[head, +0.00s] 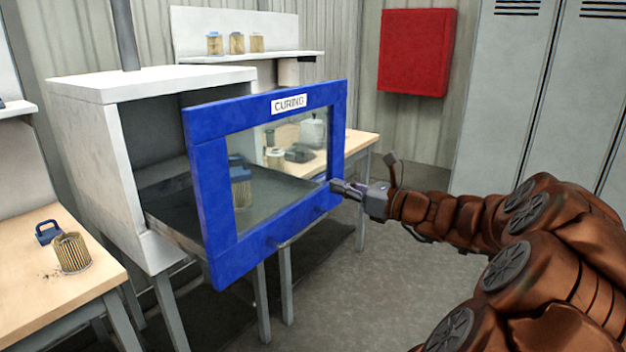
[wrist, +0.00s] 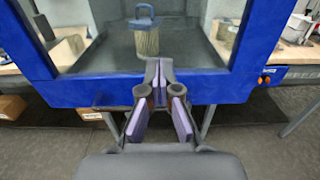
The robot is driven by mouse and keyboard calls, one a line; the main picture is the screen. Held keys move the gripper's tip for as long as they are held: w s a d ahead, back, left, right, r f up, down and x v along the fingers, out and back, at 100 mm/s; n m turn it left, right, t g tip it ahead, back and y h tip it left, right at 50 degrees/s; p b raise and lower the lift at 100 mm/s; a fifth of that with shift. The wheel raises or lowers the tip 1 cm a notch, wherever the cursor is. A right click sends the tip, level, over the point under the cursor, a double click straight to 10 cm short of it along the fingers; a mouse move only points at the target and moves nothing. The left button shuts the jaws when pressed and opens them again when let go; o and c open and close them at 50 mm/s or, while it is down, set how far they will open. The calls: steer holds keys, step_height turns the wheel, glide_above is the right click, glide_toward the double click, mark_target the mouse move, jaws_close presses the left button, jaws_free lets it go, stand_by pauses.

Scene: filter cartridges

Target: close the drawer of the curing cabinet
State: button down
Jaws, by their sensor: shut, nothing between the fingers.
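The curing cabinet (head: 85,130) is a white box on legs at the left in the head view. Its drawer, with a blue framed window front (head: 212,195) marked CURING, stands pulled out, with a wide gap between front and cabinet. A filter cartridge with a blue handled cap (head: 240,182) stands on the drawer's dark floor, seen through the window; it also shows in the wrist view (wrist: 146,40). My gripper (head: 338,187) is shut and empty at the right lower part of the front. In the wrist view its fingertips (wrist: 158,68) overlap the lower blue rail; I cannot tell whether they touch.
A wooden bench (head: 100,265) at the left holds a cartridge (head: 72,253) and a loose blue cap (head: 48,232). Another bench (head: 358,145) stands behind the drawer front. A red wall box (head: 416,52) and grey lockers (head: 500,90) are at the back right. The floor (head: 375,305) before the drawer is clear.

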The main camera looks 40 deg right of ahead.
mark_target(304, 176)
steer(key=x, duration=0.7)
steer(key=shift+w, duration=0.3)
